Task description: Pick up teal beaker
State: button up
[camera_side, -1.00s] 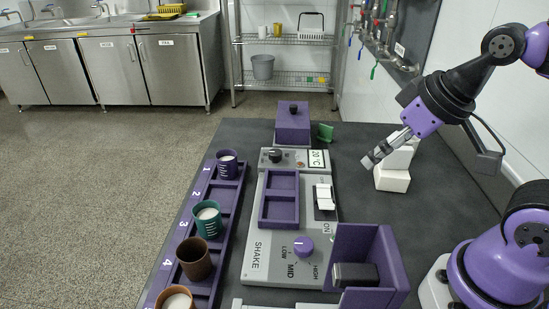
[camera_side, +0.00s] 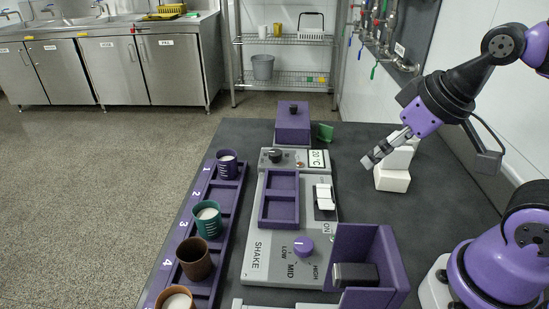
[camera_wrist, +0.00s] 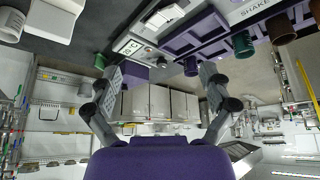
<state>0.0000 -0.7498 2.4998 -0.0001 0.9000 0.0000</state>
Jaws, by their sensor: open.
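The teal beaker (camera_side: 207,221) stands upright in the long purple rack (camera_side: 226,196) at the left of the bench, by the number 3, with pale contents inside. It also shows in the wrist view (camera_wrist: 242,46), upper right, beyond the right finger. My gripper (camera_side: 372,158) is open and empty, above the right side of the bench, well apart from the beaker. In the wrist view my gripper (camera_wrist: 161,78) has its two fingers spread wide with nothing between them.
A purple beaker (camera_side: 227,166), a brown beaker (camera_side: 195,260) and an orange-brown beaker (camera_side: 177,299) share the rack. The shaker (camera_side: 272,252) with a purple tray lies between rack and arm. A purple box (camera_side: 292,127), an open purple holder (camera_side: 389,262) and white blocks (camera_side: 392,180) stand nearby.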

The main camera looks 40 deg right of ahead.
jog(key=w+a+r+n+g+y, duration=0.1)
jog(key=w+a+r+n, duration=0.25)
jog(key=w, duration=0.25)
jog(key=n+g, duration=0.4)
jog(key=n, duration=0.6)
send_over(208, 215)
jog(key=s, duration=0.2)
jog(key=f, duration=1.3)
jog(key=shift+s+a, duration=0.1)
jog(key=shift+a, duration=0.2)
notch_tip(208, 215, down, 6)
jog(key=shift+a, duration=0.1)
jog(key=c, duration=1.3)
